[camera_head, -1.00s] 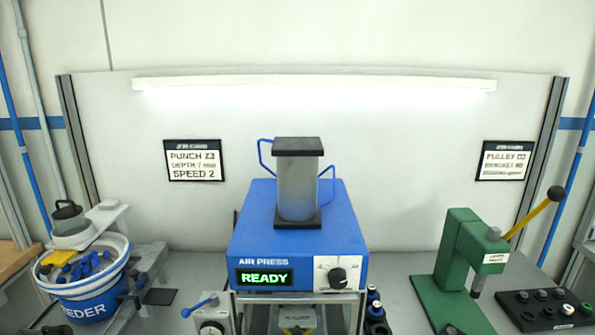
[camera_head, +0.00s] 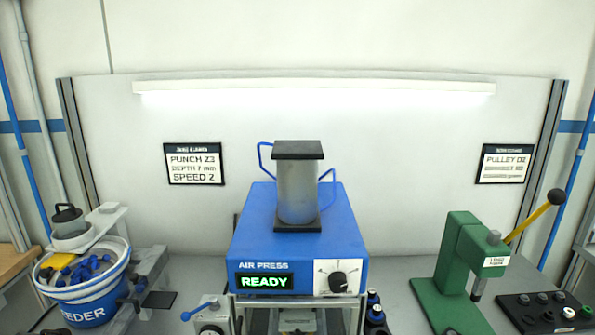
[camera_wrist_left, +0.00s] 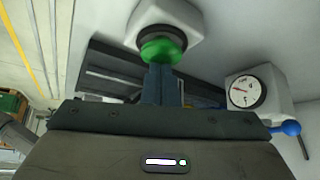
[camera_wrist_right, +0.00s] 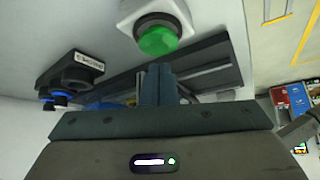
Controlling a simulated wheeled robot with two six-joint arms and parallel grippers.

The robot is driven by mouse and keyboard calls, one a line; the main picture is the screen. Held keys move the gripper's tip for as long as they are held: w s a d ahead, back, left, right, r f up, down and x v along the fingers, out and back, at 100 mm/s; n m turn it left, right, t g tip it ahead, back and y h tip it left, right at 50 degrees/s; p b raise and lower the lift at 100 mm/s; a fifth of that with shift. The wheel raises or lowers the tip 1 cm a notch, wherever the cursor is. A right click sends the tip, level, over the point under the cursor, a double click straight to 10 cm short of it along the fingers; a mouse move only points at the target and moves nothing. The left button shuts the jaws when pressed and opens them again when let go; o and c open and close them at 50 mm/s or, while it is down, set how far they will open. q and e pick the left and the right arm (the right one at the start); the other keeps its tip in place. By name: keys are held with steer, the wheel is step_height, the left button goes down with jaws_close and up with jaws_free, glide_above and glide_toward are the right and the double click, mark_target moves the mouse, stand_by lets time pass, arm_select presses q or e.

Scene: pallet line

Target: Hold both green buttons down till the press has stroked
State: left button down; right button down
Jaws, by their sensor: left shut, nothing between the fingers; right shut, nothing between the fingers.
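The blue air press (camera_head: 298,245) stands at the middle of the bench, and its display (camera_head: 265,282) reads READY. In the left wrist view a green button (camera_wrist_left: 162,50) sits in a white housing, and my shut left gripper (camera_wrist_left: 161,70) has its fingertips at the button's edge; I cannot tell whether they touch. In the right wrist view the other green button (camera_wrist_right: 157,40) sits in a white housing, with my shut right gripper (camera_wrist_right: 157,70) just short of it, a small gap seeming to show. Both grippers are empty. Neither gripper nor button shows in the head view.
A blue feeder bucket (camera_head: 88,311) with blue parts stands at the left. A green hand press (camera_head: 455,262) and a black tray (camera_head: 545,312) stand at the right. A dial gauge (camera_wrist_left: 244,92) with a blue-knobbed lever is beside the left button.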

steer(key=shift+f, duration=0.85)
stand_by(0.8)
arm_select(q)
steer(key=shift+f, duration=0.3)
arm_select(e)
steer(key=shift+f, duration=0.25)
stand_by(0.5)
arm_select(q)
steer(key=shift+f, duration=0.1)
arm_select(e)
steer(key=shift+f, duration=0.1)
stand_by(1.9)
